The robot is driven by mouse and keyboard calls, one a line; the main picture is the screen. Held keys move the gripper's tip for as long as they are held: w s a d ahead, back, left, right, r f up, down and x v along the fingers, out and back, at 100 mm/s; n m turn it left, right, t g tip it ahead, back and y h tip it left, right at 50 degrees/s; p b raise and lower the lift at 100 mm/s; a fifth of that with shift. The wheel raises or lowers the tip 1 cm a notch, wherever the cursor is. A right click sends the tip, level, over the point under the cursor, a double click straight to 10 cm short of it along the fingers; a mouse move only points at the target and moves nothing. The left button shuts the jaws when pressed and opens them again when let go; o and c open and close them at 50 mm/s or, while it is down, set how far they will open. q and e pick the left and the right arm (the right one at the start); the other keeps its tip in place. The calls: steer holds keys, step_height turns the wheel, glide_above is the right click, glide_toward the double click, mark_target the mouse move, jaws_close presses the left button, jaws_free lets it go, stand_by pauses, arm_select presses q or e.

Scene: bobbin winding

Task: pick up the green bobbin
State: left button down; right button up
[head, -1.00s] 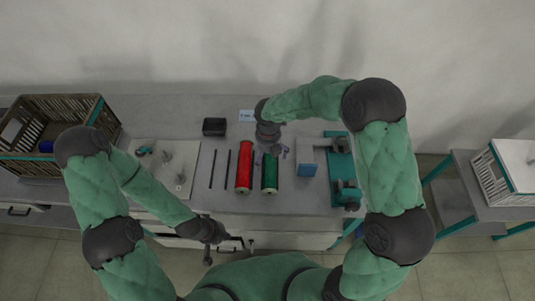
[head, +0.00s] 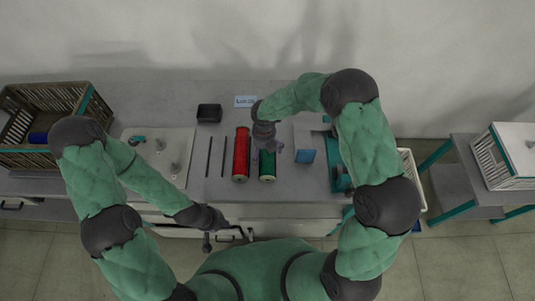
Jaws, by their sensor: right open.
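The green bobbin (head: 268,167) lies on the grey table, right of the red bobbin (head: 241,155), its long side pointing away from me. My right gripper (head: 268,148) is open, just over the far part of the green bobbin and partly hiding it. I cannot tell whether its fingers touch the bobbin. My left gripper (head: 207,243) hangs low in front of the table's front edge, away from the bobbins. Its fingers are too small and dark to tell whether they are open.
Two thin dark rods (head: 217,157) lie left of the red bobbin. A black box (head: 209,113) and a small label card (head: 245,101) are behind. A slatted crate (head: 97,106) is at the far left.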

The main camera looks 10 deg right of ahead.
steer(key=shift+f, duration=0.7)
steer(key=c, duration=1.4)
steer(key=shift+r, duration=0.15)
